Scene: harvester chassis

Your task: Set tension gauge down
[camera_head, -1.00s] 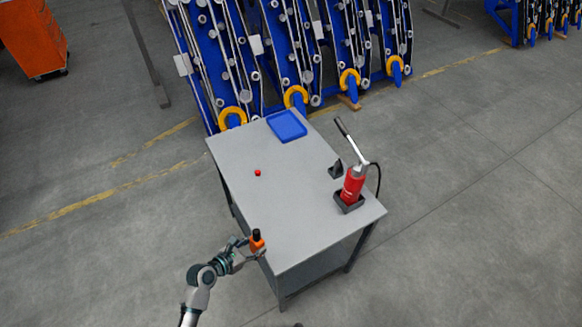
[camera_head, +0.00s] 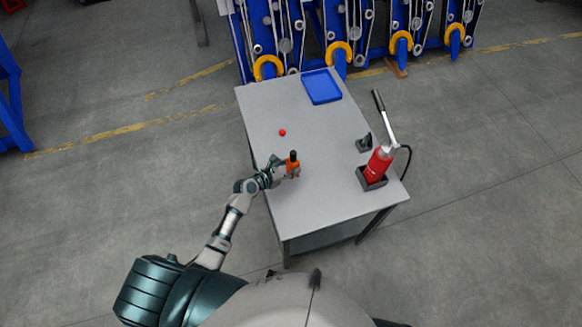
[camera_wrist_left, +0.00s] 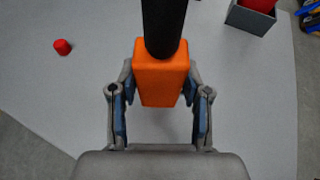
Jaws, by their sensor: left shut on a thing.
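The tension gauge (camera_head: 292,168) has an orange body with a black upper part. My left gripper (camera_head: 284,172) is shut on it over the left front part of the grey table (camera_head: 315,207). In the left wrist view the gauge's orange body (camera_wrist_left: 161,80) sits between the two fingers of the left gripper (camera_wrist_left: 160,90), with its black part pointing up. I cannot tell whether its base touches the table top. My right gripper is not in view.
A small red cap-like piece (camera_head: 282,132) lies behind the gauge. A blue tray (camera_head: 321,87) is at the table's back. A red pump-like tool (camera_head: 379,164) stands in a dark holder at the right, with a small black stand (camera_head: 364,144) beside it. The table's middle is clear.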

